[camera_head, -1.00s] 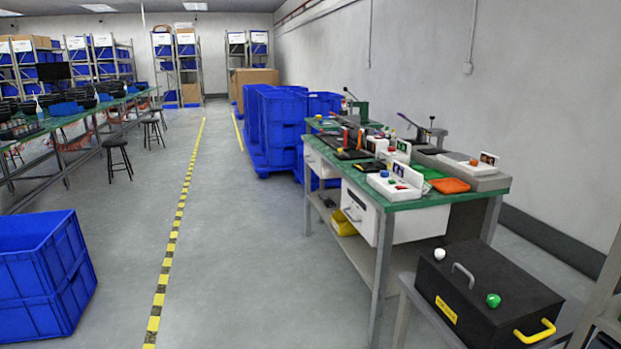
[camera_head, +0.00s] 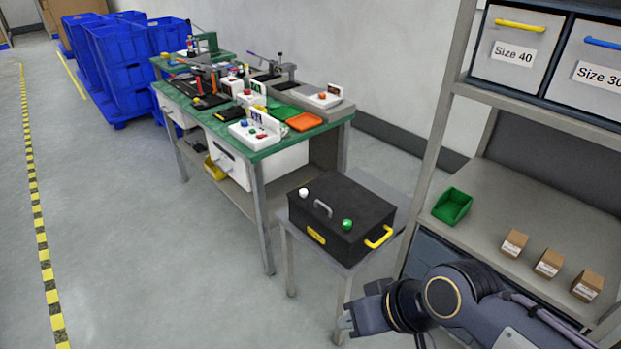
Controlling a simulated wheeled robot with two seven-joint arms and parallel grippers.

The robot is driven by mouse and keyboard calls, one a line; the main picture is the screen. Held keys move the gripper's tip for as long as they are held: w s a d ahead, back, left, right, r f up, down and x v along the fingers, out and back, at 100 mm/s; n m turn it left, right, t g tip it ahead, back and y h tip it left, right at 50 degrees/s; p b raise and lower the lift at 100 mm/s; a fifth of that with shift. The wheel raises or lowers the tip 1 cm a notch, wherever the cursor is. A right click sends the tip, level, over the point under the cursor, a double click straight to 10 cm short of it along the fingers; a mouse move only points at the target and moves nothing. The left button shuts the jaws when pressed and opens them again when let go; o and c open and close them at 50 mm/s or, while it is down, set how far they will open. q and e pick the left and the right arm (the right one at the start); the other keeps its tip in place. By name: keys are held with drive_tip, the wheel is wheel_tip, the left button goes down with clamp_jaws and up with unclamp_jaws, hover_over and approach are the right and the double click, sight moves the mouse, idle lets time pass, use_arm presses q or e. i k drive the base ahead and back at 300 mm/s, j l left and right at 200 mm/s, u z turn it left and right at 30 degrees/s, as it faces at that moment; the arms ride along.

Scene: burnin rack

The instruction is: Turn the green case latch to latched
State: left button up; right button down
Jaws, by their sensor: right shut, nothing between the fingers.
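The green case latch (camera_head: 347,224) is a small green knob on the top of the black case (camera_head: 330,203), near its front right edge. A white knob (camera_head: 303,192) sits on the same lid at the left, with a grey handle (camera_head: 323,208) between them. The latch's turn position is too small to tell. My right gripper (camera_head: 345,322) is shut and empty, low in the picture, in front of and below the case, apart from it. My left gripper is out of view.
The case has a yellow side handle (camera_head: 379,237) and stands on a small grey table (camera_head: 388,183). A shelf rack (camera_head: 490,200) on the right holds a green bin (camera_head: 452,206) and small cartons. A green-topped workbench (camera_head: 262,153) stands behind left. The floor at left is clear.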

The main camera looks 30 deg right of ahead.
sight(347, 224)
drive_tip(key=i+l+u, duration=0.1)
drive_tip(key=l, duration=0.25)
drive_tip(key=i+l+u, duration=0.1)
drive_tip(key=l, duration=0.25)
drive_tip(key=i+l+u, duration=0.1)
drive_tip(key=l, duration=0.3)
drive_tip(key=i+l+u, duration=0.1)
drive_tip(key=l, duration=0.25)
